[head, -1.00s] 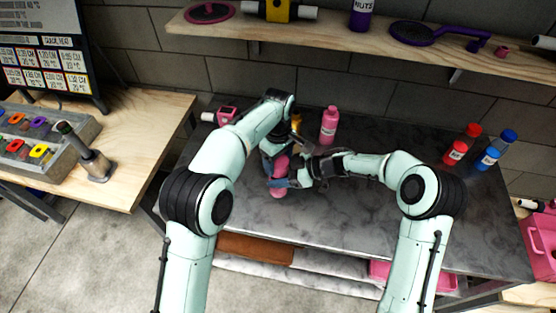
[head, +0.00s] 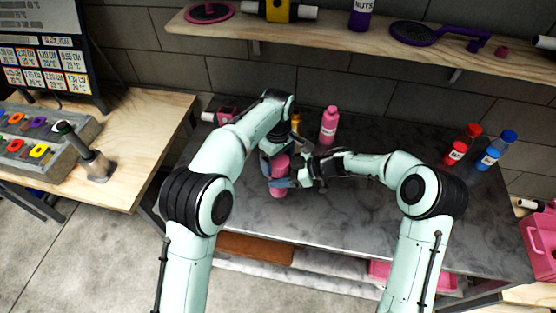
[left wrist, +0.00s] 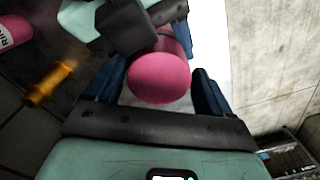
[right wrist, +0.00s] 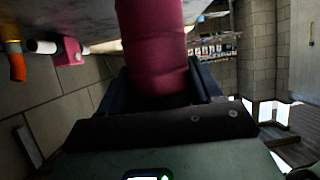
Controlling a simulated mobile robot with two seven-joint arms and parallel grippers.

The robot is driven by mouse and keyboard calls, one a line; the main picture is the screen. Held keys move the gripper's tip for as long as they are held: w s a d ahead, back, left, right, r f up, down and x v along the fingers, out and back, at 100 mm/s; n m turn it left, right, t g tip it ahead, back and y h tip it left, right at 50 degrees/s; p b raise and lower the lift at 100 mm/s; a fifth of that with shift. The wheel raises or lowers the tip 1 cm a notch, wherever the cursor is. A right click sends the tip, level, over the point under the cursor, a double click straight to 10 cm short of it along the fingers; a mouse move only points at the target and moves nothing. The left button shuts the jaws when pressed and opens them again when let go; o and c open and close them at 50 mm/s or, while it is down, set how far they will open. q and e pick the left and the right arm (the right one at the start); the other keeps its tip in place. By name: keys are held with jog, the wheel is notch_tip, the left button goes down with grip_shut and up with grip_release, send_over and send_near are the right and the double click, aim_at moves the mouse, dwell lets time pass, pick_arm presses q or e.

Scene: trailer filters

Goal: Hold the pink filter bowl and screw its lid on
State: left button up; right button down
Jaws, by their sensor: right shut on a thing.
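The pink filter (head: 279,190), a rounded cylinder, is held in the air above the dark marble counter. My right gripper (right wrist: 160,85) is shut on its pink body (right wrist: 152,40) from the side. My left gripper (left wrist: 157,88) is at the filter's other part, with its blue fingers on both sides of a round pink end (left wrist: 160,78). Gaps show between that end and the fingers, so this gripper looks open. I cannot tell where the lid meets the bowl, as the grippers and arms hide much of the filter in the head view.
A pink bottle (head: 329,125) stands behind the grippers, with a yellow-orange item (head: 296,121) beside it. A pink device (head: 228,113) is at the back left. Red (head: 470,133) and blue (head: 508,138) bottles stand at the right. The counter's front (head: 330,218) is clear.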

pick_arm(q)
jog(key=shift+d+r, duration=0.15)
jog(key=shift+r, duration=2.1)
jog(key=shift+o, duration=0.2)
jog(key=shift+r, duration=0.1)
jog(key=shift+d+r, duration=0.15)
jog(key=shift+r, duration=0.05)
notch_tip(320, 180, up, 7)
jog(key=a+n+h, duration=0.1)
jog(key=a+n, duration=0.1)
jog(key=n, duration=0.1)
jog(key=shift+w+h, duration=0.3)
jog(key=shift+w, duration=0.05)
jog(key=f, duration=0.4)
jog(key=d+f, duration=0.1)
jog(key=f, duration=0.3)
jog(key=s+f, duration=0.1)
jog(key=f, duration=0.2)
jog(key=shift+d+f, duration=0.25)
jog(key=shift+f, duration=0.15)
